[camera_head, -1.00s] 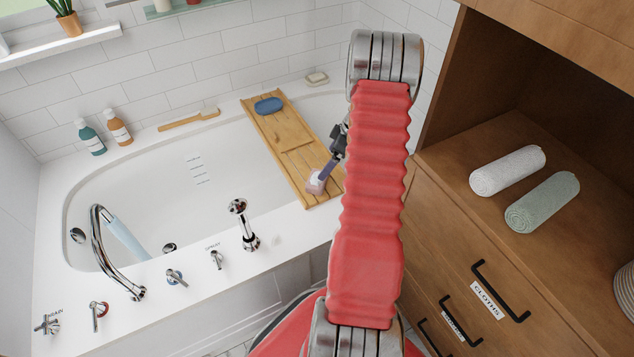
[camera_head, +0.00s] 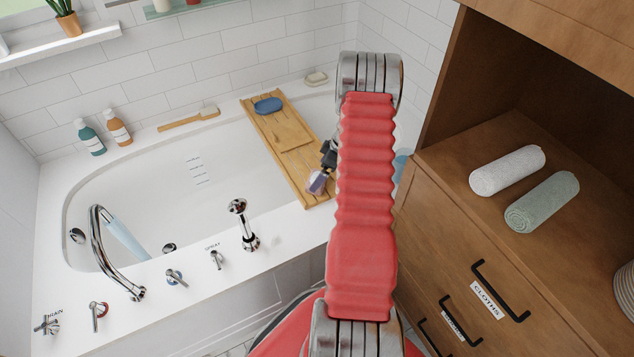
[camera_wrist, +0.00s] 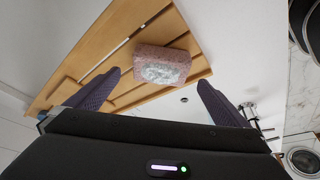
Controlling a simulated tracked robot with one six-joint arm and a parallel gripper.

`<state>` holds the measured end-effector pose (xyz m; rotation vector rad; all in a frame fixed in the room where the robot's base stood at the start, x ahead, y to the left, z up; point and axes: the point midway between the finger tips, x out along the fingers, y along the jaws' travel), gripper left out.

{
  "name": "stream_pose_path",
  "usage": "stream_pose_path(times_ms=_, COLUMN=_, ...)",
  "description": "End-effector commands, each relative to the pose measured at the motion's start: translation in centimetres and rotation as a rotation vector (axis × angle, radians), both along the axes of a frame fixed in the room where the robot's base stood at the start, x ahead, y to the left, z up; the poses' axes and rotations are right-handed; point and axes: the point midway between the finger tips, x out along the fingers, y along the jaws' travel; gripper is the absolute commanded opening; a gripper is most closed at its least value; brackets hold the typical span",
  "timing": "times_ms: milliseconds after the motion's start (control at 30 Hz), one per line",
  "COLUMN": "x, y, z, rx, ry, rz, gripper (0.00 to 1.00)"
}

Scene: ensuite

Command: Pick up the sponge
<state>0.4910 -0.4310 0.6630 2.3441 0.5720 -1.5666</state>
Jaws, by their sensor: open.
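A pink sponge (camera_wrist: 172,56) with a whitish patch lies on the slatted wooden bath tray (camera_wrist: 90,58) in the wrist view, near the tray's edge. My gripper (camera_wrist: 158,82) is open, with one purple finger on each side of the near end of the sponge in the picture. No grip on the sponge shows, and I cannot tell how high the fingers are above the tray. In the head view the tray (camera_head: 271,130) spans the bathtub, and a purple finger of my gripper (camera_head: 318,182) shows at its near end. My arm hides part of that area.
A blue oval item (camera_head: 268,105) lies on the tray's far end. The tub (camera_head: 150,200) has a tall tap (camera_head: 118,250) and several handles on its near rim. A wooden cabinet (camera_head: 450,200) with rolled towels (camera_head: 508,170) stands close to my arm on the right.

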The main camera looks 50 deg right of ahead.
Motion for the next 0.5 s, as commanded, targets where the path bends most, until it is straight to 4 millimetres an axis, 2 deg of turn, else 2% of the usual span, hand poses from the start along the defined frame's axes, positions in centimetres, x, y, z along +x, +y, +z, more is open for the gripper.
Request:
stream_pose_path(times_ms=300, x=0.9, y=0.6, z=-3.5, rx=0.002, ry=0.001, rz=0.002, gripper=1.00)
stream_pose_path(times_ms=500, x=1.4, y=0.8, z=-4.7, rx=0.000, ry=0.000, rz=0.000, gripper=1.00)
